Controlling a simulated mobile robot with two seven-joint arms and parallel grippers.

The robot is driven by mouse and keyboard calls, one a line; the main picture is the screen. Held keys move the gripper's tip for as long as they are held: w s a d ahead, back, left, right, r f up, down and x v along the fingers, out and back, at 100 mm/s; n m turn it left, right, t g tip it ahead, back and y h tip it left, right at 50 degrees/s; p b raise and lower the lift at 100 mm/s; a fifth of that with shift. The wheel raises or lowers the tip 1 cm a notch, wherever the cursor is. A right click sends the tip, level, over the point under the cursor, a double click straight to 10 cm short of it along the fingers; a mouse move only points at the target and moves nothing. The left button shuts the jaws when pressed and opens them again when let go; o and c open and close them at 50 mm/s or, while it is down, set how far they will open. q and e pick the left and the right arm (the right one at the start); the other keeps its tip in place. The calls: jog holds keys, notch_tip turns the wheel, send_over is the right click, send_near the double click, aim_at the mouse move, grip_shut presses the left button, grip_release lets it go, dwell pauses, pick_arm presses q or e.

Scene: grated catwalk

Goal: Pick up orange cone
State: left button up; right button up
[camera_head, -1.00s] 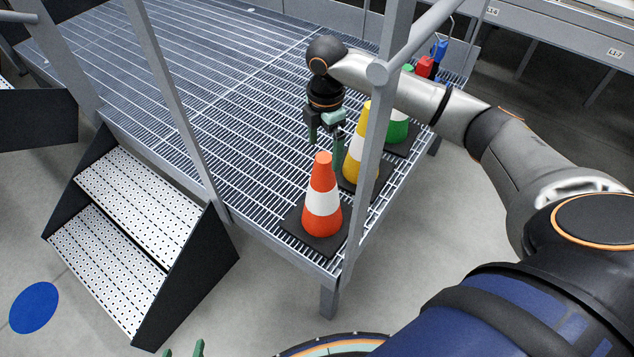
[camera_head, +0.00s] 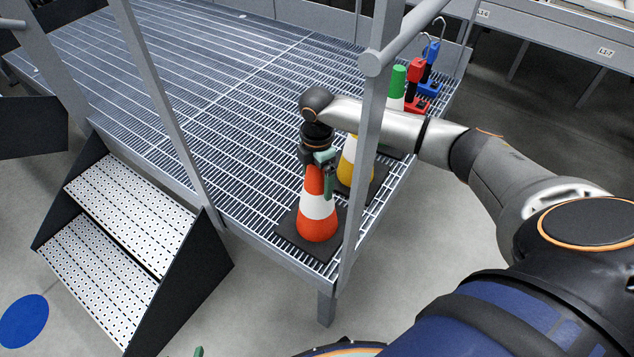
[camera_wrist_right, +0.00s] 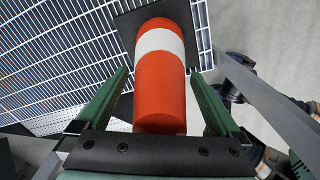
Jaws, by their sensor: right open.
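The orange cone (camera_head: 317,217) with a white band and black square base stands upright on the near corner of the grating. My right gripper (camera_head: 319,180) is at its top, pointing down. In the right wrist view the cone (camera_wrist_right: 161,92) lies between the two green fingers of my right gripper (camera_wrist_right: 160,92), with a gap on each side. The fingers are open and the cone's tip is close to the palm. At the bottom edge of the head view a small green piece shows, too little to identify as my left gripper.
A yellow cone (camera_head: 346,170) stands just behind, partly hidden by my right arm. A green cone (camera_head: 398,78), red padlock-like item (camera_head: 415,72) and blue one (camera_head: 430,62) stand farther back. A railing post (camera_head: 366,165) rises close right of the orange cone. Steps (camera_head: 130,220) are at left.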

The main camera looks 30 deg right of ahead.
grip_shut()
dwell(0.7)
jog(key=shift+r, duration=0.1)
